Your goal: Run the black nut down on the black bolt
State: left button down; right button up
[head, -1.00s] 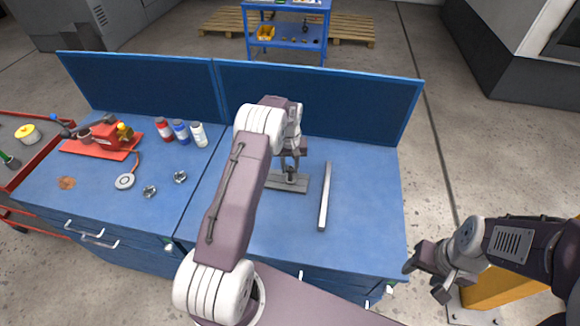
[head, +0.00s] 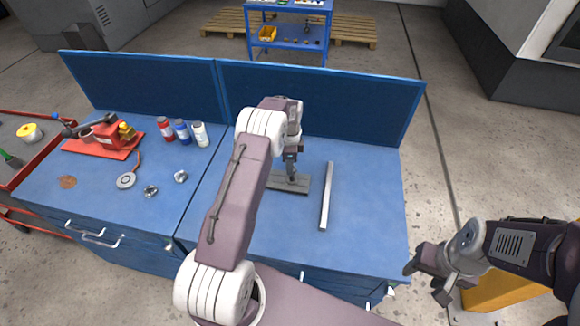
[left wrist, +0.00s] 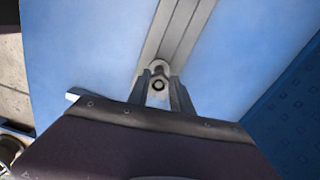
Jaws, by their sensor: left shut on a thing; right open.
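My left gripper (head: 291,178) points down over the grey grooved plate (head: 274,183) on the blue bench. In the left wrist view the gripper (left wrist: 160,91) is shut on a small dark round part, seemingly the black nut (left wrist: 159,86). A short grey cylindrical piece (left wrist: 160,66), perhaps the bolt or its holder, shows just beyond it over the plate (left wrist: 180,28). In the head view the fingers hide nut and bolt, and thread and seating cannot be made out. My right gripper (head: 425,282) is open and empty, off the bench's right side.
A pale metal bar (head: 327,196) lies right of the plate. Small metal parts (head: 181,176), a round gauge (head: 126,181), bottles (head: 182,132) and a red fixture (head: 106,140) stand to the left. A blue back panel (head: 320,105) borders the bench. The bench's front right is clear.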

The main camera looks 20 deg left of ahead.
pick_arm(q)
jog(key=m, duration=0.6)
jog(key=shift+w, duration=0.2)
jog(key=c, duration=1.4)
grip_release()
jog(key=shift+o, duration=0.2)
